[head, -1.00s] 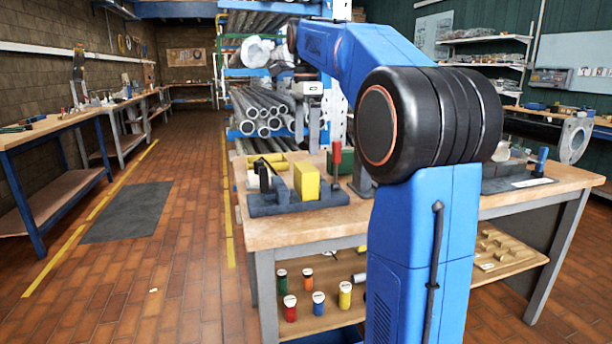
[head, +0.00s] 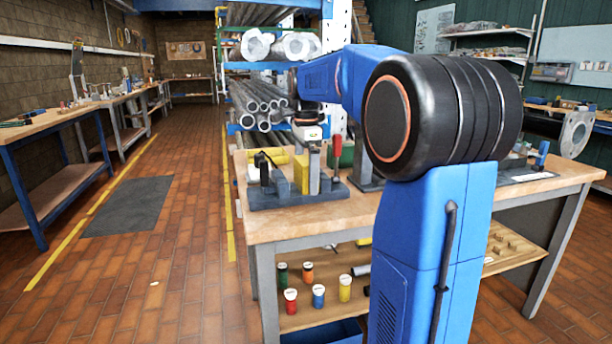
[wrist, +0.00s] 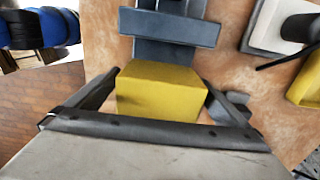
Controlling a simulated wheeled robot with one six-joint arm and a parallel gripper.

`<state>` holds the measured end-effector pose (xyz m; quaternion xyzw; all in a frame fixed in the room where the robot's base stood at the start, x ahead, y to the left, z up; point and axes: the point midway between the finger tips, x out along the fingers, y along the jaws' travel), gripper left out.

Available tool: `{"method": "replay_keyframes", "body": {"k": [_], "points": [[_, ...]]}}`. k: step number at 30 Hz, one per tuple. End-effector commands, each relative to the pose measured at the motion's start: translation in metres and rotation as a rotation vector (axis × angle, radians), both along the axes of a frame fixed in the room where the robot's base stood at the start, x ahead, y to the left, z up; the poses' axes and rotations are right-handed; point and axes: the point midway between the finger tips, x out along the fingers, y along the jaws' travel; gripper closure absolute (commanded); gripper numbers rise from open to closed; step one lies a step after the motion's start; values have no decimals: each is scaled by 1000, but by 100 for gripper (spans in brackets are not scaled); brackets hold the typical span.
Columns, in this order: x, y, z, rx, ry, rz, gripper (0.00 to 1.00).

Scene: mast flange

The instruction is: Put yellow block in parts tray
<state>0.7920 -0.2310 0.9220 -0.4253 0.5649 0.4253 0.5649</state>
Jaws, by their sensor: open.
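The yellow block (head: 301,172) stands on the dark grey fixture (head: 270,197) at the front left of the workbench. My gripper (head: 314,180) is down at the block and partly hides it in the head view. In the wrist view the block (wrist: 158,92) lies between the two open fingers of my gripper (wrist: 160,84), with a finger on each side. I cannot tell whether either finger touches it. A yellow tray (head: 276,155), likely the parts tray, is behind the fixture, partly hidden; its edge also shows at the right of the wrist view (wrist: 306,91).
A black upright part (head: 263,168) stands at the fixture's left. Bare wooden benchtop (head: 262,230) lies in front of the fixture.

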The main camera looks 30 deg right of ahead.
Motion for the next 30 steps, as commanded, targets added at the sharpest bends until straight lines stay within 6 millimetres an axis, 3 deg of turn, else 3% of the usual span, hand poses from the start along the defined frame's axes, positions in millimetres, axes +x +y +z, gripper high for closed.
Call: {"method": "replay_keyframes", "body": {"k": [8,15,16,30], "points": [[0,0,-1,0,0,0,0],[0,0,-1,0,0,0,55],[0,0,-1,0,0,0,59],[2,7,-1,0,0,1,59]]}}
